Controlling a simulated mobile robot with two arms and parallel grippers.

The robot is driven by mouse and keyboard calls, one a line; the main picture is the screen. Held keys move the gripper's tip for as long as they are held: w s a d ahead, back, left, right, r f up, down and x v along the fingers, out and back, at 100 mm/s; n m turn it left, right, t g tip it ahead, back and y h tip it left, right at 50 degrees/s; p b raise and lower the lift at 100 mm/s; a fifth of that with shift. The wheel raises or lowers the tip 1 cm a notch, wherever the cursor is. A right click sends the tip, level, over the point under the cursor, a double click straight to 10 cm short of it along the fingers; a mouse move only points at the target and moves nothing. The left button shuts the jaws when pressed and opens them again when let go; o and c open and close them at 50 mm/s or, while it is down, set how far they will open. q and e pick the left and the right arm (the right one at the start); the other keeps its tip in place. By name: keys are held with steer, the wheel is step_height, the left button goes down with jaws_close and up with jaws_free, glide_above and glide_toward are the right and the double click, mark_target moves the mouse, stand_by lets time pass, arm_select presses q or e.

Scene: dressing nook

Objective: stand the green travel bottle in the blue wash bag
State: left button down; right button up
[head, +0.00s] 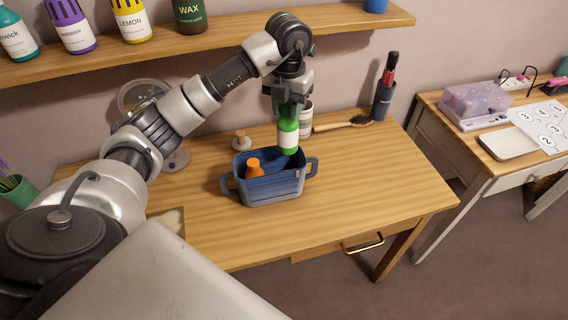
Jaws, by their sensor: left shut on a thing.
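The blue wash bag (275,189) is an open-topped dark blue bin with a handle at each end, standing on the wooden table. An orange bottle (254,168) stands inside its left part. The green travel bottle (288,137), with a white label, hangs upright from my left gripper (288,107), which is shut on its top. The bottle's lower end is at the bag's back right rim in the picture; I cannot tell whether it is above the opening or slightly behind it. My right gripper is not in view.
A white cup (305,120) stands close behind the green bottle. A brush (343,125) and a dark holder (383,101) are at the back right. A small knobbed item (241,141) is behind the bag. The table's front right is clear. A shelf (230,32) with bottles runs above.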

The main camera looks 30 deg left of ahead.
arm_select(q)
steer(key=p, duration=0.1)
glide_above(285, 148)
steer(key=w, duration=0.1)
steer(key=f, duration=0.4)
steer(key=shift+a+f, duration=0.15)
steer(key=shift+a, duration=0.25)
step_height(285, 148, down, 6)
steer(key=shift+w+f+p, duration=0.1)
steer(key=shift+f+p, duration=0.15)
steer(key=shift+p, duration=0.3)
steer(key=shift+f, duration=0.45)
step_height(285, 148, down, 3)
steer(key=shift+f+p, duration=0.15)
steer(key=shift+p, duration=0.15)
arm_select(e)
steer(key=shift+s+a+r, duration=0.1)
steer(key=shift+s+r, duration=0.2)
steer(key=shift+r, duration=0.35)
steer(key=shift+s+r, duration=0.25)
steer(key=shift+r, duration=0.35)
arm_select(q)
steer(key=shift+f, duration=0.15)
steer(key=c, duration=0.8)
jaws_free()
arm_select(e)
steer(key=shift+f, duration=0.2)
